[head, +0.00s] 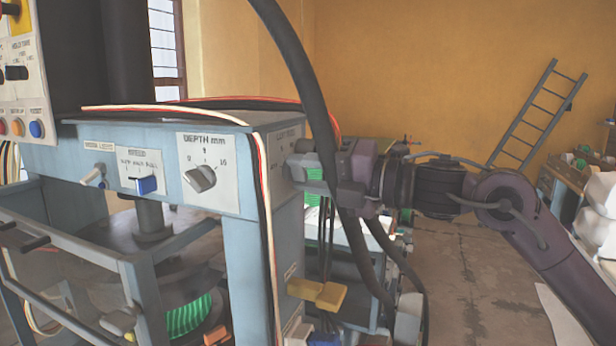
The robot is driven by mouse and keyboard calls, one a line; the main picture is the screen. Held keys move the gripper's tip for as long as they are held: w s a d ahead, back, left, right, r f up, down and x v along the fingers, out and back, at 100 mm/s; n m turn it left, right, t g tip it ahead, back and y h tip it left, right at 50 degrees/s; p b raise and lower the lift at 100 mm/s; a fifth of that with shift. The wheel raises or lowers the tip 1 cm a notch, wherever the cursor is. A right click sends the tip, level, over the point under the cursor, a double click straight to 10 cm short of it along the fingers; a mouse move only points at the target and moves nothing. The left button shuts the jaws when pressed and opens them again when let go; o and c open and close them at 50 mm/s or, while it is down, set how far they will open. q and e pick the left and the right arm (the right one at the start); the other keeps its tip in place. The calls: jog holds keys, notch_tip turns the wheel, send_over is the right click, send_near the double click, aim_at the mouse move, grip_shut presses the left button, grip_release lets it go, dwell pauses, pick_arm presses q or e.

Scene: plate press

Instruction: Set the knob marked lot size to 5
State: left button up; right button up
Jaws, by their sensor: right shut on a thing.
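My right gripper (298,168) comes in from the right and is against the side face of the blue press frame (242,270). It is shut on a knob on a pale label plate (285,145), at the upper part of that face. The plate is seen at a steep angle and its print is too small to read for sure. The fingers hide the knob, so its pointer and setting cannot be seen. My left gripper is not in view.
The front panel has a DEPTH mm knob (201,178), a blue switch (147,185) and a small lever (93,175). A thick black cable (300,70) hangs in front of my right gripper. Yellow pedal-like parts (318,292) stick out below. Open floor lies to the right.

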jog(key=shift+f, duration=0.1)
jog(key=o, duration=1)
jog(key=shift+s+d+b, duration=0.15)
jog(key=shift+d+b, duration=0.15)
jog(key=shift+d, duration=0.15)
jog(key=b+v, duration=0.2)
jog(key=v, duration=0.5)
